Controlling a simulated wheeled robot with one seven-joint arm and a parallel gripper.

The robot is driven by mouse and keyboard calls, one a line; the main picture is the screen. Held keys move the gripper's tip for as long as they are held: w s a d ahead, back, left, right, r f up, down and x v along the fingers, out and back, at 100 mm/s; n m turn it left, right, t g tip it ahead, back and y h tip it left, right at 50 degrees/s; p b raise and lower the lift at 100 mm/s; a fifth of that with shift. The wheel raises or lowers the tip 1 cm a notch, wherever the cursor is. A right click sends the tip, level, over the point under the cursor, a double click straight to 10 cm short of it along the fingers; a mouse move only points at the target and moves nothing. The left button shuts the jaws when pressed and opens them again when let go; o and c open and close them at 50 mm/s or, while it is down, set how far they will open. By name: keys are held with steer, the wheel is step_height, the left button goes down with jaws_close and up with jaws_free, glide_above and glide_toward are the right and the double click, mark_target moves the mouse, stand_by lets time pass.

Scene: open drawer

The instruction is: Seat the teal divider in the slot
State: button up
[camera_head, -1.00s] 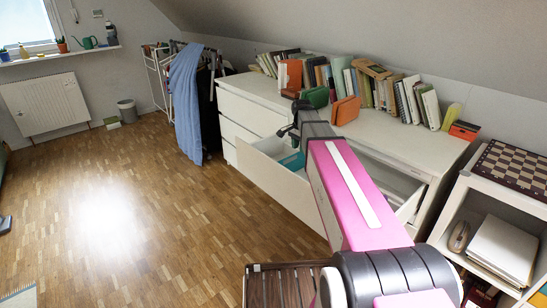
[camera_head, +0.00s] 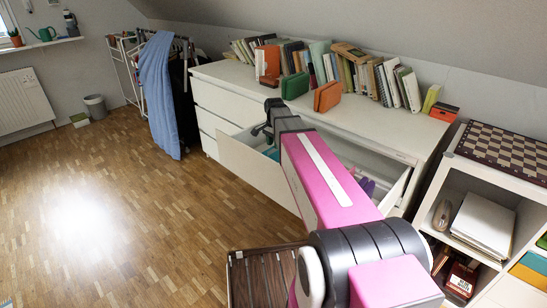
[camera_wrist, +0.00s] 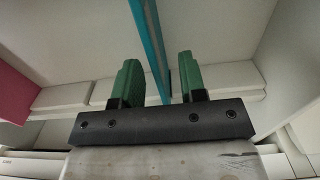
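The teal divider (camera_wrist: 150,45) shows edge-on in the wrist view as a thin upright strip between the two green fingers of my gripper (camera_wrist: 158,75). The fingers stand apart. A gap shows between the left finger and the divider; the right finger is closer to it, and I cannot tell whether it touches. In the head view a bit of teal (camera_head: 272,154) shows inside the open white drawer (camera_head: 262,175), below the end of my arm. My arm covers much of the drawer. I cannot make out the slot in either view.
The white dresser (camera_head: 385,130) carries a row of books and an orange box (camera_head: 328,96). Purple items (camera_head: 367,187) lie in the drawer's right part. A shelf unit with a chessboard (camera_head: 505,150) stands at right. A slatted wooden piece (camera_head: 265,275) is below my arm. Floor at left is clear.

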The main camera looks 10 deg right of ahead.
mark_target(274, 152)
steer(key=f, duration=0.5)
steer(key=shift+s, duration=0.35)
jaws_close()
